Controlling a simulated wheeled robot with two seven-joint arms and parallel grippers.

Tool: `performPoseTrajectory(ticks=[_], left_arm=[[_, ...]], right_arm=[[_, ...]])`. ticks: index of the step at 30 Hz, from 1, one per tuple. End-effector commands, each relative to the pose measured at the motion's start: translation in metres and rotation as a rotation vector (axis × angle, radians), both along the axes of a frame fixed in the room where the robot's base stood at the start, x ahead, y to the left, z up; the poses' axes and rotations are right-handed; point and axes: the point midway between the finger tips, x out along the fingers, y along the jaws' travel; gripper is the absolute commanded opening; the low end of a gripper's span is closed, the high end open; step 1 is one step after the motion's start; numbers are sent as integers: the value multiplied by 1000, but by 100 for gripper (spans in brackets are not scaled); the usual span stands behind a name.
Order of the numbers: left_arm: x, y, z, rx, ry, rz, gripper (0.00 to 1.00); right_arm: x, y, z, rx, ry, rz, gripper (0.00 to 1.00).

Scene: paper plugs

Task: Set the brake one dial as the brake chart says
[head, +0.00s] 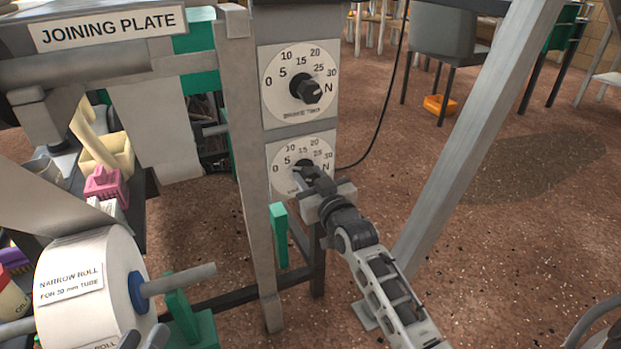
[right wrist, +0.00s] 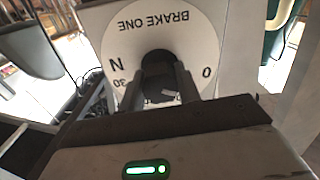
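The brake one dial (head: 283,157) is the lower round white dial on the grey post. In the right wrist view the dial (right wrist: 180,22) appears upside down, with BRAKE ONE, N, 30 and 0 legible. Its black knob (right wrist: 158,72) stands between the two fingers of my right gripper (right wrist: 160,88), which appear closed on its sides. A small pale mark shows on the knob; its setting is not clear. In the head view my right gripper (head: 308,178) covers the dial's lower part. Dark tips at the bottom left appear to be my left gripper (head: 145,339), mostly cut off. No brake chart is visible.
A similar dial (head: 273,80) with a black knob sits just above. A slanted grey beam (head: 480,125) stands to the right. A paper roll (head: 95,285) on a blue-hubbed spindle is at lower left. A JOINING PLATE sign (head: 108,30) is above it.

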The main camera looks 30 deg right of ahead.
Motion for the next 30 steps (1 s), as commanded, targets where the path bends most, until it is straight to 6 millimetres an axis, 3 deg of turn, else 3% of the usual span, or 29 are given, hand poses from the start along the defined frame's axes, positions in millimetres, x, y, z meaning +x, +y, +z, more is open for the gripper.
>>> performPoseTrajectory(ticks=[11,30], left_arm=[[0,1,1,22,4,4,34],[-5,12,-13,243,45,14,34]], right_arm=[[0,0,2,43,-3,-1,10],[0,0,2,499,-27,-1,10]])
